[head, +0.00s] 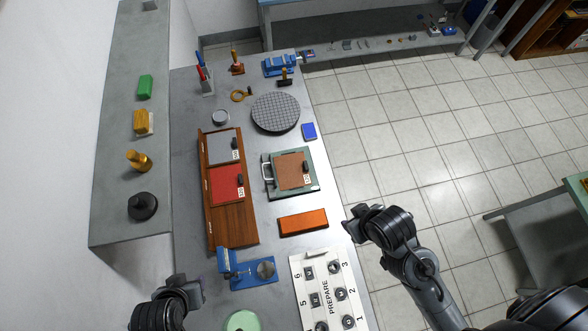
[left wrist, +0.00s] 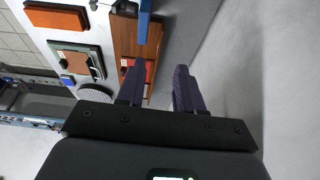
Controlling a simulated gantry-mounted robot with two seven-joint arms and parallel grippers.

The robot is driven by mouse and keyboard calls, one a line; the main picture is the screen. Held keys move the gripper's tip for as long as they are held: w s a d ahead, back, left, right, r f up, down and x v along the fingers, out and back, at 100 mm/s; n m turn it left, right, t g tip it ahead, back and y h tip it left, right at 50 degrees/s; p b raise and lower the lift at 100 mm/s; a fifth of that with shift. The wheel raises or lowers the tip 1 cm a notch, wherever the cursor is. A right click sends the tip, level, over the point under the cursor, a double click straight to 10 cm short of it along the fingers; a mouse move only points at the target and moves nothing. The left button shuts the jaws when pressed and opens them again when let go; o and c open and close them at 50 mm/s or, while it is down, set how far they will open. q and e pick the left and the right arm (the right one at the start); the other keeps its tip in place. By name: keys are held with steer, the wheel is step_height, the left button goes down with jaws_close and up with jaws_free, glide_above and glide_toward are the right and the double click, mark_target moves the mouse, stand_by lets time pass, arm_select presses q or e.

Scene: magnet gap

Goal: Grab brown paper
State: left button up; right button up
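A brown paper square (head: 288,172) lies on the green-framed plate (head: 270,182) right of the wooden board, with a small black block and a white label on it. It also shows as a brown patch in the left wrist view (left wrist: 76,60). My left gripper (left wrist: 159,72) is open, with nothing between its two dark fingers. In the head view, my left arm's end is at the bottom left, far from the paper. My right gripper (head: 362,222) is right of the bench, over the floor side; its finger opening cannot be made out.
The wooden board (head: 232,225) carries a grey sheet (head: 222,147) and a red sheet (head: 226,186). An orange block (head: 303,222), a blue stand (head: 248,274) and the white PREPARE panel (head: 308,262) are nearer. A round grid plate (head: 275,112) stands beyond.

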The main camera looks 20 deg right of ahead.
arm_select(q)
steer(key=shift+o, duration=0.4)
steer(key=shift+a, duration=0.1)
steer(key=o, duration=0.7)
steer(key=shift+m, duration=0.3)
